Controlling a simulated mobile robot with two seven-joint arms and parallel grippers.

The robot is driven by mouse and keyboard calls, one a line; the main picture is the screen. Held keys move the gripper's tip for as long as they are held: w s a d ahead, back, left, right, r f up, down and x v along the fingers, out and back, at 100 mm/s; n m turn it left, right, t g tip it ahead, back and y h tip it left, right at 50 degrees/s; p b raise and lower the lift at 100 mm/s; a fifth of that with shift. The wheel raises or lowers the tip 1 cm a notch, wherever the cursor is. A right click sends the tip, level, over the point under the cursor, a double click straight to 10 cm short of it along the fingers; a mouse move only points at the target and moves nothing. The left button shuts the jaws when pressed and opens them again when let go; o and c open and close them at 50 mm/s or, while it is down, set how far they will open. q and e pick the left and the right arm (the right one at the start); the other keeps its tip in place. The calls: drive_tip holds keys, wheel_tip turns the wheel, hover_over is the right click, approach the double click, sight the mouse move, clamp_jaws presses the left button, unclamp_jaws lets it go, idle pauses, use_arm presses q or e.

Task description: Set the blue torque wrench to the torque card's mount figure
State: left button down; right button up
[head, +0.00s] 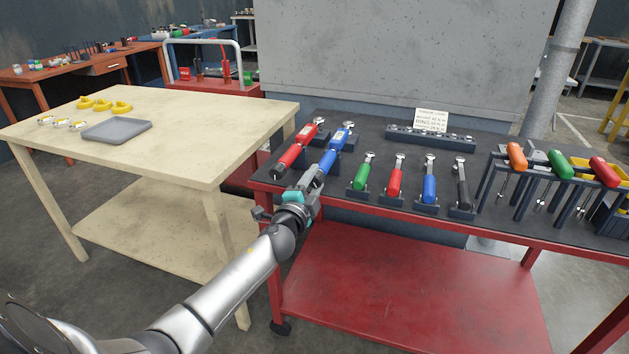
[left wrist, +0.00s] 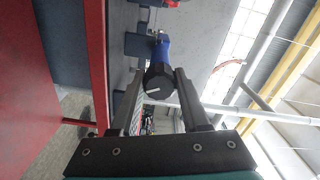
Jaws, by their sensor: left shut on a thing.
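The blue torque wrench (head: 328,160) lies on its rest at the left end of the dark-topped red bench. My left gripper (head: 316,177) is at its near end. In the left wrist view the wrench's blue handle (left wrist: 163,47) points away, and my left gripper (left wrist: 158,82) is shut on its dark end knob (left wrist: 159,88), which bears a white line. The torque card (head: 431,118) stands behind a socket rail; its small print is too blurred to read surely. The wrench's scale figure is too small to read. My right gripper is not in view.
A red torque wrench (head: 293,151) lies close left of the blue one. A pale wooden table (head: 215,130) with a grey tray (head: 116,131) is at the left.

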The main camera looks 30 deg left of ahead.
use_arm(q)
drive_tip(key=shift+m, duration=1.1)
drive_tip(key=shift+c, duration=1.9)
unclamp_jaws()
